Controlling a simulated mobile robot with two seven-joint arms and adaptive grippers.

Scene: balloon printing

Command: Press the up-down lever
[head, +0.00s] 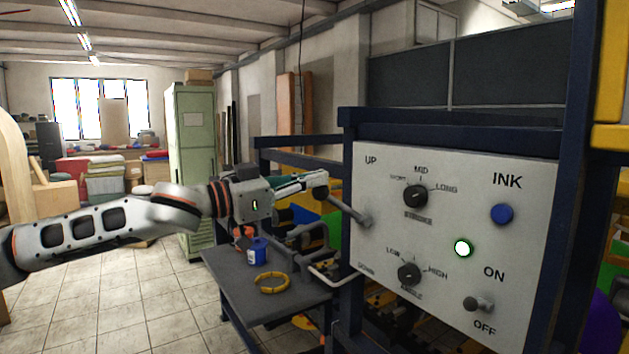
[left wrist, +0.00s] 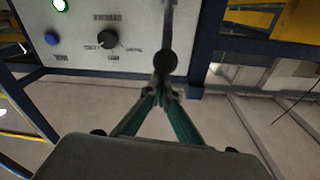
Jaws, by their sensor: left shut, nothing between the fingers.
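The up-down lever (head: 345,208) sticks out from the left side of the white control panel (head: 440,245), between the UP and DOWN labels. Its dark round knob is at the outer end, left of and higher in the picture than its base. My left gripper (head: 326,178) is shut and empty, with its fingertips at the knob, just above it in the head view. In the left wrist view the closed fingertips (left wrist: 163,90) are right by the lever knob (left wrist: 167,63). I cannot tell whether they touch. My right gripper is not in view.
The panel also bears a stroke dial (head: 416,196), an angle dial (head: 409,273), a blue INK button (head: 502,214), a lit green light (head: 463,248) and an ON-OFF switch (head: 478,304). A grey table (head: 235,290) with a yellow ring (head: 271,282) stands below my left arm.

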